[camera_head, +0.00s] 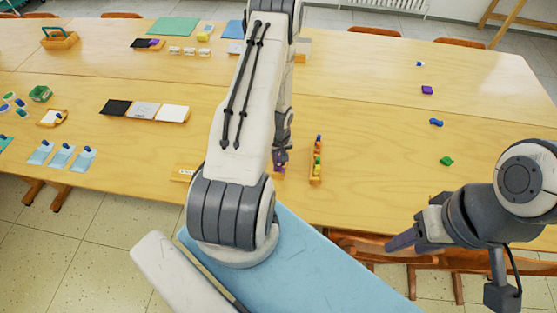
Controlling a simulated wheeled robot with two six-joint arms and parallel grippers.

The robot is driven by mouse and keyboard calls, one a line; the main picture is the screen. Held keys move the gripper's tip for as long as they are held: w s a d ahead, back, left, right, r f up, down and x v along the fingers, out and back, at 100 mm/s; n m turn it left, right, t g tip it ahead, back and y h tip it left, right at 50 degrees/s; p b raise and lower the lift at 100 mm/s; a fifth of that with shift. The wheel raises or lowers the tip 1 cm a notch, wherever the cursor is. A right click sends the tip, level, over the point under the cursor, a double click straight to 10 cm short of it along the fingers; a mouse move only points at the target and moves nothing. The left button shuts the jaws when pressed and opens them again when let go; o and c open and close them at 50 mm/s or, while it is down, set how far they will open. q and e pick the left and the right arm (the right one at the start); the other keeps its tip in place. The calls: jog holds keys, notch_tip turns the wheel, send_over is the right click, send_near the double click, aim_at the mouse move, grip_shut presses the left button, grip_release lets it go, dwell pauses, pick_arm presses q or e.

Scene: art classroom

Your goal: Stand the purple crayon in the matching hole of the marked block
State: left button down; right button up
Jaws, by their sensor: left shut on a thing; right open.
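My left gripper (279,156) is low over the front of the table, shut on a small purple thing that looks like the purple crayon (280,168). A narrow wooden block (316,179) with several coloured pieces in a row stands just right of it. A wooden piece with a white marked label (183,174) lies left of my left arm, partly hidden by it; it may be the marked block, and its holes cannot be made out. My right gripper (402,242) is open and empty at the table's front edge, lower right.
Black, grey and white squares (145,111) lie on the table to the left. A purple piece (427,90), a blue piece (436,122) and a green piece (446,161) lie to the right. Wooden chairs stand at the front edge.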

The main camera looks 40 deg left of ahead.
pick_arm(q)
jog(key=shift+f+b, duration=1.1)
dwell(1.6)
jog(key=c, duration=0.7)
grip_release()
jog(key=shift+o, duration=1.1)
jog(key=shift+r, duration=0.1)
jog(key=shift+r+p, duration=2.95)
jog(key=shift+p, duration=0.1)
